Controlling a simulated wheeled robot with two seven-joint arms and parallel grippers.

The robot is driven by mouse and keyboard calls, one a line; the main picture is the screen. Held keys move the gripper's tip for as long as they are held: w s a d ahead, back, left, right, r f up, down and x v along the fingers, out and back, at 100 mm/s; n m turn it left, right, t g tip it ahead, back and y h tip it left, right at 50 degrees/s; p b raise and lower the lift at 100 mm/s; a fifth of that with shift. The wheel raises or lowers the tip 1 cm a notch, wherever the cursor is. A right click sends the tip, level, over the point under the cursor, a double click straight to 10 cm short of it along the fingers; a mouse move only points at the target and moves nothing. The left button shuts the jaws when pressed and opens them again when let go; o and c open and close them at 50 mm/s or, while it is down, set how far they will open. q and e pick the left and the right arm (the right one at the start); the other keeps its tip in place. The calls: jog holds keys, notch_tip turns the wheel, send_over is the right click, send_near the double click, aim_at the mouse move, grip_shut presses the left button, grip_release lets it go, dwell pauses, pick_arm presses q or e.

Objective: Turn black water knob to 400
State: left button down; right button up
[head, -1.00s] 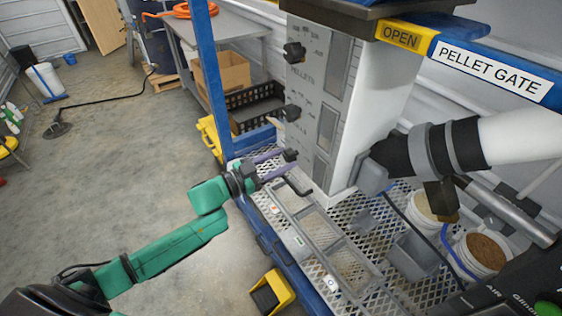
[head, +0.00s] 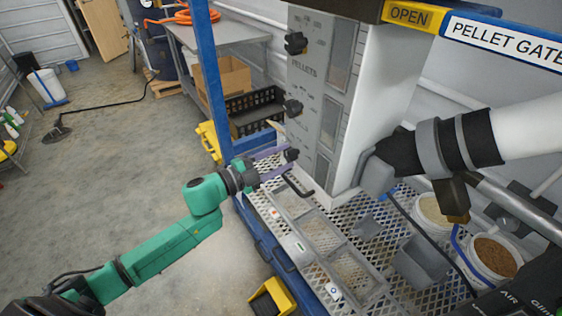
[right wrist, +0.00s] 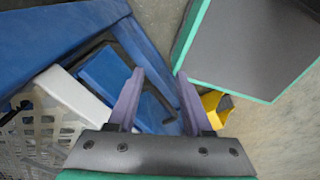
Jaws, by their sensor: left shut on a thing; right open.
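The hopper's grey panel (head: 306,120) carries black knobs in a column: an upper one (head: 295,43), a middle one (head: 292,108) and a lower one (head: 291,155). The lettering beside them is too small to read for the 400 mark or the water label. My left gripper (head: 280,162) has its purple fingers shut on the lower black knob, hiding part of it. My right gripper (right wrist: 158,95) is open and empty in the right wrist view, near blue frame parts (right wrist: 108,75) and away from the knobs.
A bent black handle (head: 297,187) juts out just below the lower knob. A blue post (head: 206,80) stands left of the panel. Mesh decking (head: 335,232) with a grey scoop (head: 420,260) and a bucket of pellets (head: 493,257) lies right. A yellow bin (head: 272,298) is on the floor.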

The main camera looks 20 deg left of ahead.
pick_arm(q)
jog(key=shift+m, duration=0.7)
jog(key=shift+c, duration=1.5)
grip_release()
jog(key=shift+s+a+b, duration=0.15)
jog(key=shift+s+b, duration=0.05)
jog(key=shift+b, duration=0.1)
jog(key=b+v, duration=0.1)
jog(key=v, duration=1.3)
jog(key=shift+b, duration=0.3)
